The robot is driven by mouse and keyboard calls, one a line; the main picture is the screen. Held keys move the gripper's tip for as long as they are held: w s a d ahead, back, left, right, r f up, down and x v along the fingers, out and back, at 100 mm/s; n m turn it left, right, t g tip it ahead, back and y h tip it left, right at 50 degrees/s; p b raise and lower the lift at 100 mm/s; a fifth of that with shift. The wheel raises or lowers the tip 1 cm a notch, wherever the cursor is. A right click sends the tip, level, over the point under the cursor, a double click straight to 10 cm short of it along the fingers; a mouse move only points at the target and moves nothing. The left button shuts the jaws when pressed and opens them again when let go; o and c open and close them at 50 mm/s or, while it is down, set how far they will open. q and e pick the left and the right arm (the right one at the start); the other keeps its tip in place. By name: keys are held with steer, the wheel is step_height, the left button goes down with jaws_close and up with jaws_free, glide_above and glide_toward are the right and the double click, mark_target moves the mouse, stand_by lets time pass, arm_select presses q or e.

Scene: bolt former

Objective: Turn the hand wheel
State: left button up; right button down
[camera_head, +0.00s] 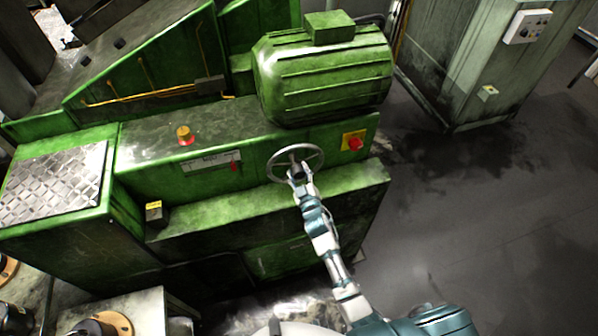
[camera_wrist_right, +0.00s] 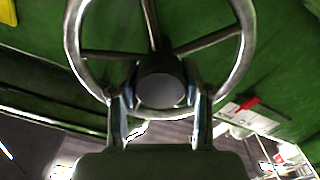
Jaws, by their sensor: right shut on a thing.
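The hand wheel (camera_head: 321,156) is a grey metal ring with spokes on the front of the green machine. My right arm reaches up to it from the lower right. My right gripper (camera_head: 296,174) is at the lower middle part of the wheel and shut on it. In the right wrist view the wheel (camera_wrist_right: 74,40) fills the upper middle, with a dark round hub in its centre. The fingers of my right gripper (camera_wrist_right: 160,108) stand on either side of the hub, over the lower rim. The exact contact is hard to see. My left gripper is not in view.
A red button on a yellow plate (camera_head: 354,141) is right of the wheel. A red and yellow knob (camera_head: 184,135) is to the left. The green motor housing (camera_head: 322,80) sits above. A grey-green cabinet (camera_head: 440,60) stands at upper right; the floor at right is clear.

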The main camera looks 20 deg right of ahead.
steer(key=n, duration=0.5)
steer(key=shift+a+n+p, duration=0.1)
steer(key=shift+n+p, duration=0.2)
steer(key=shift+p, duration=0.1)
steer(key=shift+f+n, duration=0.1)
steer(key=shift+n, duration=1.9)
steer(key=shift+f, duration=0.1)
steer(key=c, duration=0.6)
jaws_free()
steer(key=shift+o, duration=0.4)
steer(key=shift+a, duration=0.1)
steer(key=s, duration=1.2)
